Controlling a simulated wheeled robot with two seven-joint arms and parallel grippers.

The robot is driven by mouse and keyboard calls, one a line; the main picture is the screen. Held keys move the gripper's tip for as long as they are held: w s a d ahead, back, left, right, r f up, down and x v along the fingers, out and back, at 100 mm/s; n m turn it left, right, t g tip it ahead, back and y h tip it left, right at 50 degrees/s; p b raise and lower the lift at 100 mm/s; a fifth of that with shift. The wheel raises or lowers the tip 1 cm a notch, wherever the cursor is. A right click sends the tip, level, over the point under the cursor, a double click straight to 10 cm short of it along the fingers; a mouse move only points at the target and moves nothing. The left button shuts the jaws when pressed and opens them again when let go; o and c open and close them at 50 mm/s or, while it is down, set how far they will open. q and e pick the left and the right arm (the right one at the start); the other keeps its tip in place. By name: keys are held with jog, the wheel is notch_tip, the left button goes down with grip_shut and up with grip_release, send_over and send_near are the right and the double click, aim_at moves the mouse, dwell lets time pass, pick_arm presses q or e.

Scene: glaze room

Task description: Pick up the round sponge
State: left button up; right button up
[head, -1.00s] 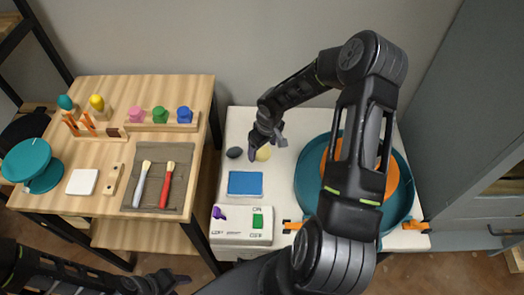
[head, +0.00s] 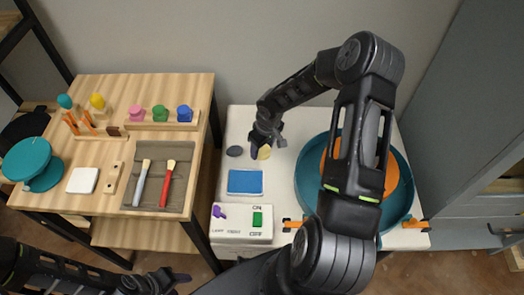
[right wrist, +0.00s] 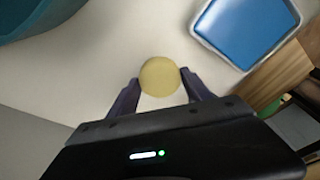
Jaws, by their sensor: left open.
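The round sponge (head: 264,153) is a pale yellow disc on the white table, partly hidden by my right gripper (head: 267,148) in the head view. In the right wrist view, the sponge (right wrist: 160,77) lies between the two fingertips of my right gripper (right wrist: 160,80). The fingertips are very near its sides; I cannot tell whether they touch or grip it. My left gripper (head: 172,283) is open and empty at the bottom of the head view, away from the sponge.
A dark oval piece (head: 235,151) lies left of the sponge, and a blue tray (head: 245,182) lies in front. A teal basin (head: 309,199) stands to the right, partly behind my right arm. A switch box (head: 242,221) is at the front. A wooden bench (head: 103,148) stands left.

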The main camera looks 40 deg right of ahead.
aim_at(263, 149)
jog(key=c, duration=0.8)
jog(key=shift+c, duration=0.2)
jog(key=shift+r, duration=0.1)
notch_tip(263, 149, up, 10)
jog(key=b, duration=0.1)
dwell(0.3)
